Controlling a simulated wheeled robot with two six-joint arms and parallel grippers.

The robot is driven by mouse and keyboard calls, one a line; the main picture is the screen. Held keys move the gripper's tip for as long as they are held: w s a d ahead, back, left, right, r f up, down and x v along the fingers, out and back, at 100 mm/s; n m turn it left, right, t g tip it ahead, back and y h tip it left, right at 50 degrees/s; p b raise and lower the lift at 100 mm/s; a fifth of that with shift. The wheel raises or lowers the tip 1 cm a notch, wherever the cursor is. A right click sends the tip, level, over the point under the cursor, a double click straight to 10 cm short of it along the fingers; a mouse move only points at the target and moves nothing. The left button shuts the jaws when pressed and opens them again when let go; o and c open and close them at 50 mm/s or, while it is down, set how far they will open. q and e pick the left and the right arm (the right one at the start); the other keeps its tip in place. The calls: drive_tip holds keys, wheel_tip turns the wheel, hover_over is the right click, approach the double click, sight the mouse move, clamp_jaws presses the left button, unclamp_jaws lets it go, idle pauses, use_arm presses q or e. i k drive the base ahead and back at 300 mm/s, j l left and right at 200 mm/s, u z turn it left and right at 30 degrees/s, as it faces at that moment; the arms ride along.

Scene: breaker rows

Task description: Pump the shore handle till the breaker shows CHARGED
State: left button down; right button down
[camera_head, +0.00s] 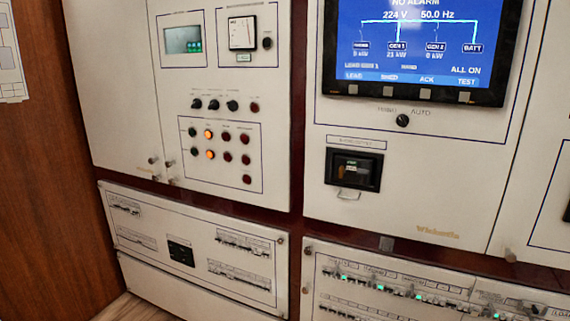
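A black-framed breaker unit (354,170) is set in the right-hand white panel, below the blue screen. A small label plate sits above it, too blurred to read. A small pale wire-like handle or bail (348,195) shows just under its lower edge. The breaker's window has small yellowish and greenish marks; I cannot tell whether it reads CHARGED. Neither of my grippers is in view.
A blue screen (415,42) reads NO ALARM, 224 V, 50.0 Hz. A knob (402,120) marked AUTO sits below it. The left panel has dark knobs, lamps and an orange-lit light (210,154). Lower panels carry breaker rows (242,242). The space before the panels is clear.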

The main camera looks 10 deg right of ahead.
sight(362, 172)
drive_tip(key=i+j+z, duration=0.2)
drive_tip(key=i+j, duration=0.2)
drive_tip(key=i+j+z, duration=0.45)
drive_tip(key=i+j, duration=0.2)
drive_tip(key=j, duration=0.3)
